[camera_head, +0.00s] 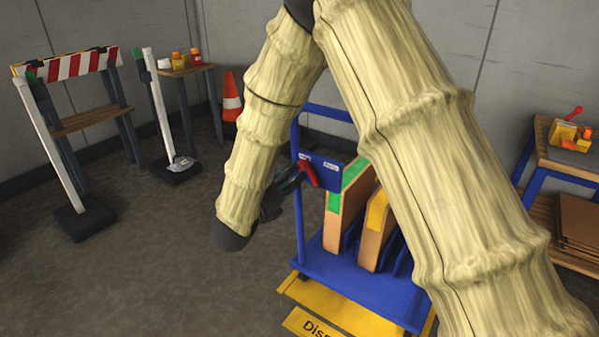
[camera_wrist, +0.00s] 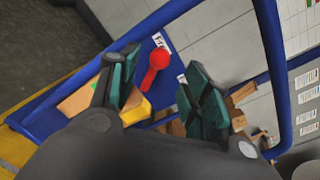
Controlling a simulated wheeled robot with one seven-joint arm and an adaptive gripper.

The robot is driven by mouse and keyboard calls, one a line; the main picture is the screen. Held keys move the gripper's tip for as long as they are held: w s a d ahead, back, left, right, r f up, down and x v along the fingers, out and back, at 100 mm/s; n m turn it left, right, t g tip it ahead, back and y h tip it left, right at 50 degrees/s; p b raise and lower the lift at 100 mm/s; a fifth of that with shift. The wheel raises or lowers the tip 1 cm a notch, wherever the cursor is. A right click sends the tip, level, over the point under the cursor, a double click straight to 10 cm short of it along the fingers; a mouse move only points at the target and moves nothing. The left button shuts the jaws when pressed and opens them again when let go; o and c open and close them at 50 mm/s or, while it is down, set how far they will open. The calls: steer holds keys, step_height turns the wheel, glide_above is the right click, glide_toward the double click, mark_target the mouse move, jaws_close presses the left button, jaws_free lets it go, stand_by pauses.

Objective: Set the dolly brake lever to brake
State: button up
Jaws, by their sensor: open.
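The brake lever (camera_head: 309,174) is red and sits on a blue panel (camera_head: 326,163) with two small white labels, on the handle side of the blue dolly (camera_head: 345,290). In the wrist view the lever's round red knob (camera_wrist: 159,58) shows between my fingers, with its stem angled down-left. My gripper (camera_head: 291,180) is close beside the lever, and in the wrist view its dark green finger pads (camera_wrist: 160,80) stand apart with a gap on each side of the lever. The label text is too small to read. My arm hides part of the dolly.
Tan boards with green and yellow edges (camera_head: 370,230) stand on the dolly. The dolly's blue frame tube (camera_wrist: 95,75) runs close to my fingers. A yellow floor plate (camera_head: 345,312) lies in front.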

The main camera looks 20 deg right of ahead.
mark_target(308, 174)
steer(key=shift+b+x, duration=0.55)
steer(key=shift+x, duration=2.4)
steer(key=shift+c, duration=0.5)
jaws_close()
